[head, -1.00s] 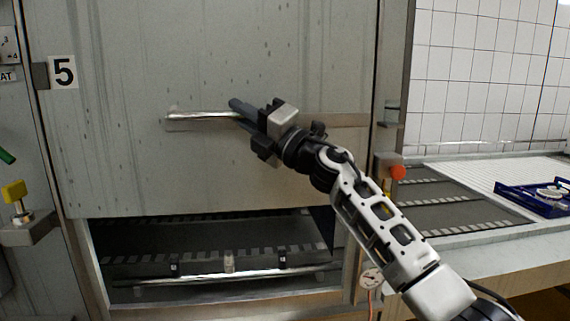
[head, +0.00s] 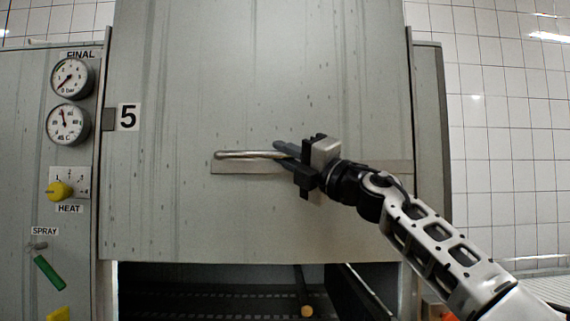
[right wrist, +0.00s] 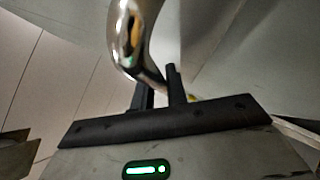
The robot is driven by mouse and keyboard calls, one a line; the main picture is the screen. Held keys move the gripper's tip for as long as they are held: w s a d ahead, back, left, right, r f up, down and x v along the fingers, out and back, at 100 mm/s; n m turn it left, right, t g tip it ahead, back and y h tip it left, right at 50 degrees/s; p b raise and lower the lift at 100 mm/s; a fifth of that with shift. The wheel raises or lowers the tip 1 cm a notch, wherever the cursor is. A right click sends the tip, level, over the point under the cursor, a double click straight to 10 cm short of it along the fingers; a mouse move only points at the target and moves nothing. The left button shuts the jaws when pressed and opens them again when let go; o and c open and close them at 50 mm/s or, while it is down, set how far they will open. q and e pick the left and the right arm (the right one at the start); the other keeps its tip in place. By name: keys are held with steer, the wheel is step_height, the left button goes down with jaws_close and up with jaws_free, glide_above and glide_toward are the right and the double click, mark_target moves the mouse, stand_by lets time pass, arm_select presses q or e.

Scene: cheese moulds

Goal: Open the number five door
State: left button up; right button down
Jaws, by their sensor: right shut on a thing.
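The number five door (head: 240,80) is a large grey metal panel, marked by a "5" label (head: 129,117) at its left. It is raised, with a dark opening (head: 220,290) below its lower edge. Its horizontal metal handle (head: 245,155) sits low on the panel. My right gripper (head: 285,151) is shut on the right part of the handle. In the right wrist view the shiny handle (right wrist: 130,40) runs down to the dark fingers (right wrist: 160,92). My left gripper is not in view.
A control panel on the left has two gauges (head: 71,77), a yellow heat knob (head: 59,191) and a green spray lever (head: 49,272). A metal frame post (head: 428,130) stands right of the door. A tiled wall (head: 500,130) is behind.

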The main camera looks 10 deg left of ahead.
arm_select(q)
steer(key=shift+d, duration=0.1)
arm_select(e)
steer(key=shift+r, duration=0.15)
steer(key=c, duration=1.4)
jaws_free()
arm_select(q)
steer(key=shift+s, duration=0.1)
